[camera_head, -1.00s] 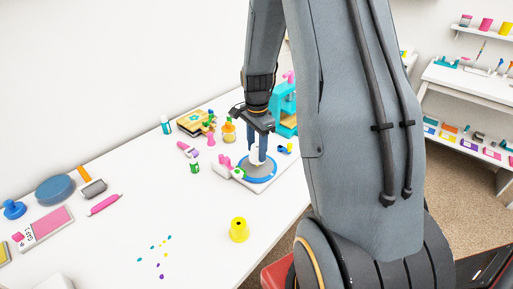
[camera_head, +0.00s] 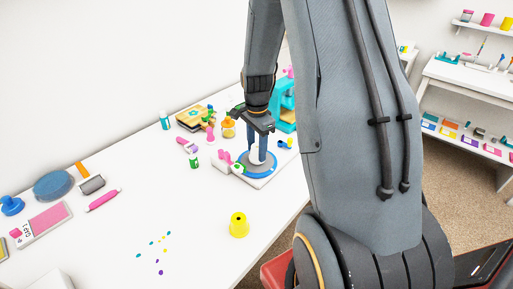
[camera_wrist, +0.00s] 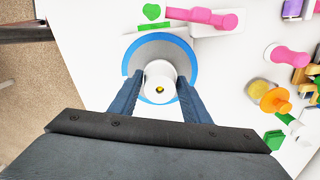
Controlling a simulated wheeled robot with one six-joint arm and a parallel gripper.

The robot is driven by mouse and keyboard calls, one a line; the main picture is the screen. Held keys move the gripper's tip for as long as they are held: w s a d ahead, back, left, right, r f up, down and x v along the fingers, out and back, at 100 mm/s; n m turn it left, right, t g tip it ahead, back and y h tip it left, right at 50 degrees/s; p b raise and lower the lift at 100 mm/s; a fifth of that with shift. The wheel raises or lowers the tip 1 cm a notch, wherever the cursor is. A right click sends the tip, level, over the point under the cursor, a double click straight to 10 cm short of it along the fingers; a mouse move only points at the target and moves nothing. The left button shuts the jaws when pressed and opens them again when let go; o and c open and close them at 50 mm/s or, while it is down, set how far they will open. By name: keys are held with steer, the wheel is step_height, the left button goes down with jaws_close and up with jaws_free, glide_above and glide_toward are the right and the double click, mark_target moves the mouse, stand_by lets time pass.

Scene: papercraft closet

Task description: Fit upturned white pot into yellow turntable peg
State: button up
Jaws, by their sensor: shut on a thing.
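The white pot (camera_wrist: 158,72) is upside down between the fingers of my gripper (camera_wrist: 160,74), which is shut on it. It also shows in the head view (camera_head: 257,156), mostly behind the fingers of my gripper (camera_head: 258,159). The pot is over the middle of the turntable, a grey disc with a blue rim (camera_wrist: 183,47), which also shows in the head view (camera_head: 249,174). A small yellow spot, apparently the peg (camera_wrist: 160,89), shows in the hole of the pot's base. I cannot tell whether the pot touches the disc.
A yellow pot (camera_head: 239,226) stands upside down on the white table in front. A teal press (camera_head: 285,112) stands behind. Small paint spots (camera_head: 155,250) mark the clear table at front left.

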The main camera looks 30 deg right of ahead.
mark_target(257, 148)
steer(key=shift+f, duration=0.4)
steer(key=o, duration=1.1)
steer(key=shift+o, duration=0.2)
steer(key=shift+r+b, duration=1)
steer(key=shift+r, duration=2.9)
steer(key=s+a+r+n+t, duration=0.1)
steer(key=s+a+n, duration=1.4)
steer(key=n, duration=0.2)
steer(key=shift+r, duration=0.35)
